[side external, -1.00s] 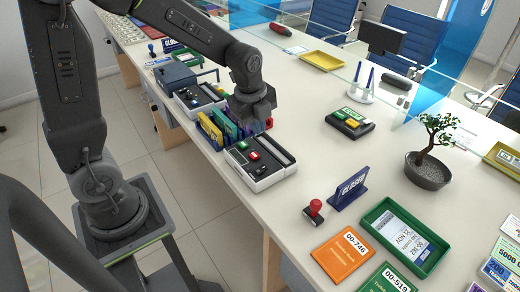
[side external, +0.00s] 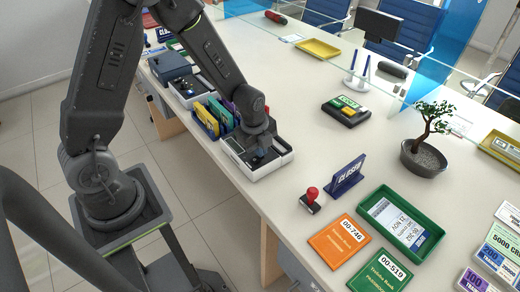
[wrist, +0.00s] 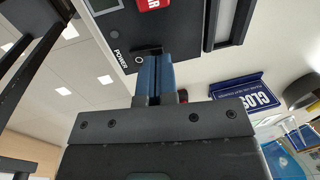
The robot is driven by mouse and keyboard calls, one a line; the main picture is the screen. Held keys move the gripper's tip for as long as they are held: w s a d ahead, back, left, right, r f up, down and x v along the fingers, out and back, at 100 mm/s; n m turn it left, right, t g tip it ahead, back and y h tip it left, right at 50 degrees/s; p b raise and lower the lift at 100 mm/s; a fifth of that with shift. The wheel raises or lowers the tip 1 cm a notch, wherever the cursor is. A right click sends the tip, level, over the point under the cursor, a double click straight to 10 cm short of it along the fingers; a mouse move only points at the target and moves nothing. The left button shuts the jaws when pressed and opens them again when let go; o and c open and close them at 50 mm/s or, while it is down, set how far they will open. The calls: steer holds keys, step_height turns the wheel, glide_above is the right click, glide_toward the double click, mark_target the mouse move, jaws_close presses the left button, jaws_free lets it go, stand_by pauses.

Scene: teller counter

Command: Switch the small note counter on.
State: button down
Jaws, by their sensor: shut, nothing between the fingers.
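The white note counter with a black top panel (side external: 272,168) sits at the counter's near edge, directly under my gripper. In the wrist view its black panel (wrist: 113,28) shows a POWER label (wrist: 121,57), a red button (wrist: 153,4) and a grey display. My gripper (wrist: 155,57) is shut and empty, its blue-grey fingertips at the panel beside the POWER label. The fingers partly hide the power switch, so its position and any contact cannot be told. In the side view my gripper (side external: 258,156) points down over the panel and hides most of the controls.
A second, similar machine (side external: 190,92) stands behind, beyond a blue rack of coloured folders (side external: 207,120). A CLOSED sign (side external: 345,176), a red-handled stamp (side external: 311,200) and a green tray (side external: 418,245) lie to the right.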

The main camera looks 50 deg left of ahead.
steer(key=shift+w+f, duration=0.1)
steer(key=shift+f, duration=0.3)
steer(key=shift+f+g, duration=0.2)
steer(key=shift+g, duration=0.1)
steer(key=shift+s+r, duration=0.2)
steer(key=shift+s, duration=0.55)
steer(key=shift+r, duration=0.1)
